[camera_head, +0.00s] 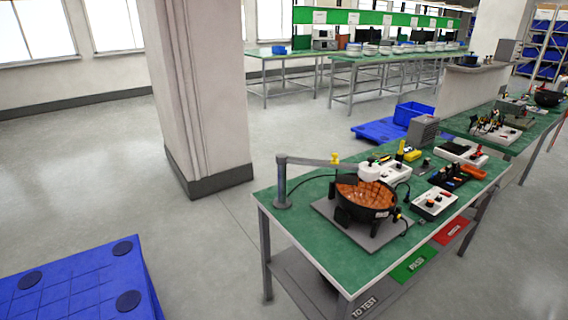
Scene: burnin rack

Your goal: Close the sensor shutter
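A grey post (282,182) stands at the left corner of the green-topped bench (307,235). A horizontal arm (310,161) runs right from it, with a small yellow part (335,158) on it. A white sensor-like head (369,172) is at the arm's end, over the back of a round black unit (352,213) with an orange-brown inside (362,192). I cannot make out a shutter on the head or tell whether one is open or shut. My gripper is not in view.
White and black boxes with knobs (434,203) and an orange tool (473,172) crowd the bench's right part. A pillar (197,90) stands behind left. A blue pallet (80,285) lies at lower left. Open floor (205,235) lies between pallet and bench.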

